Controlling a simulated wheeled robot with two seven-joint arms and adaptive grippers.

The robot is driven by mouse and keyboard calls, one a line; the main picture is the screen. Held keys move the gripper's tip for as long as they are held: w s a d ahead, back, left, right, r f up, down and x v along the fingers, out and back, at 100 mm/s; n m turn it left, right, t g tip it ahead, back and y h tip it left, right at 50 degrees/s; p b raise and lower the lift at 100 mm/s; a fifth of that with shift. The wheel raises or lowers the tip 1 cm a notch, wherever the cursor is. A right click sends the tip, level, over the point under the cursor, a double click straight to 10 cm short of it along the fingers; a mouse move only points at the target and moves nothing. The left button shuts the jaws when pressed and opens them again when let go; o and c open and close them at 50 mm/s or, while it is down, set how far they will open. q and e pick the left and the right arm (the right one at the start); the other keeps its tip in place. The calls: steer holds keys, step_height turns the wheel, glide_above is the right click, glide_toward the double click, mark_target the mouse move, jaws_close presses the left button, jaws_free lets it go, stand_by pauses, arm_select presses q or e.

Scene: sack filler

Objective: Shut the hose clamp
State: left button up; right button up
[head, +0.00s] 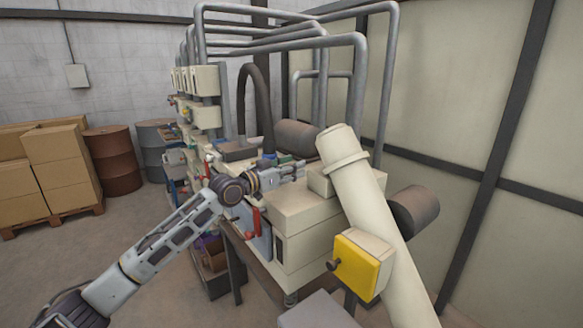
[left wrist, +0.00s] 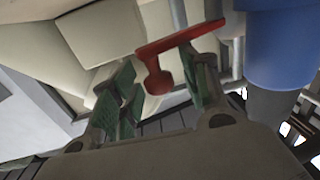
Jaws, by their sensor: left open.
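A red lever (left wrist: 180,40) with a rounded knob shows in the left wrist view, between my left gripper's fingers in the picture. It looks like the hose clamp's handle, but I cannot tell for sure. My left gripper (left wrist: 158,88) is open, with green-padded fingers on either side of the knob; no firm grip shows. A blue cylinder (left wrist: 285,45) is right of the lever. In the head view, my left gripper (head: 290,170) reaches in over the machine, and the clamp cannot be made out there. My right gripper is not in view.
A thick cream tube (head: 362,195) with a collar slants up at the right, beside a yellow-faced box (head: 357,268). Grey pipes (head: 360,75) arch above the machine (head: 310,215). Cardboard boxes (head: 60,160) and a brown drum (head: 113,160) stand at the left. Floor is free at lower left.

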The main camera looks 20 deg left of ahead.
arm_select(q)
steer(key=shift+c, duration=0.6)
jaws_close()
